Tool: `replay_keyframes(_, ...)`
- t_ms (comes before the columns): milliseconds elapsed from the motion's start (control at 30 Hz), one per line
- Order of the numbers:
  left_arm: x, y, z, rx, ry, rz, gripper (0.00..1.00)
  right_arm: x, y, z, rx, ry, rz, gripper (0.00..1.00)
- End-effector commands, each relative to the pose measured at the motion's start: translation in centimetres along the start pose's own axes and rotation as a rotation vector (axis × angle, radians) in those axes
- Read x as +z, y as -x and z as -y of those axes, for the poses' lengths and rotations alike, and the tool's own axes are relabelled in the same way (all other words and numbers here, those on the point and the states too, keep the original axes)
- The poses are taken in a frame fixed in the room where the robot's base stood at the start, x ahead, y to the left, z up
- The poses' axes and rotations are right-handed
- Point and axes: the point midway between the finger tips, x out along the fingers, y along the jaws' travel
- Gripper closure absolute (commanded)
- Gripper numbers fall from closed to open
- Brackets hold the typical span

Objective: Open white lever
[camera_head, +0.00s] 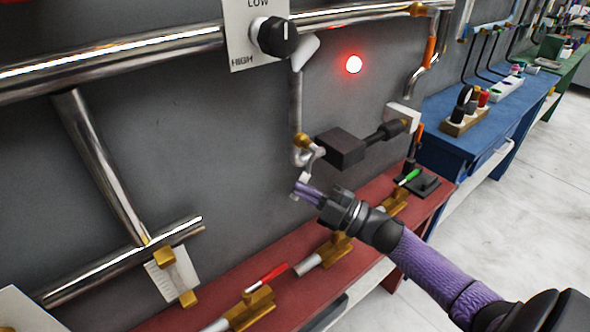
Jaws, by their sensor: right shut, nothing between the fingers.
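My right gripper (307,191) reaches in from the lower right, in front of the grey panel. Its purple fingers are shut and empty, just below the curved lower end of a thin upright pipe (296,110). A small pale piece shows at the fingertips; I cannot tell what it is. A short white angled piece (305,52) sits at that pipe's top, beside the black knob (277,37). I cannot tell whether it is the white lever. The brass valve (336,248) below my gripper shows no clear lever; my gripper partly covers that area. My left gripper is not in view.
A red bench (225,290) carries brass valves with a red lever (267,276) and a green lever (408,176). A dark block (341,147) juts from the panel to the gripper's upper right. A red light (354,64) glows. A blue bench (440,105) stands beyond.

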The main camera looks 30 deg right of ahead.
Motion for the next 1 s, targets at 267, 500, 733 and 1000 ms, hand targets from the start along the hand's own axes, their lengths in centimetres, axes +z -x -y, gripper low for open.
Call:
replay_keyframes(267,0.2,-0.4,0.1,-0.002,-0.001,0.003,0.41,1.6,0.9,0.1,-0.126,0.215,0.001,1.0)
replay_keyframes(500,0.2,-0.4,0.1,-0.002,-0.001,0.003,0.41,2.6,1.5,-0.1,-0.213,0.361,0.002,1.0)
replay_keyframes(733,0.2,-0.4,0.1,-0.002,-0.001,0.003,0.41,3.2,1.9,-0.4,-0.265,0.452,0.002,1.0)
replay_keyframes(1000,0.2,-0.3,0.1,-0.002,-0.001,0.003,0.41,3.5,2.0,-0.5,-0.291,0.496,0.002,1.0)
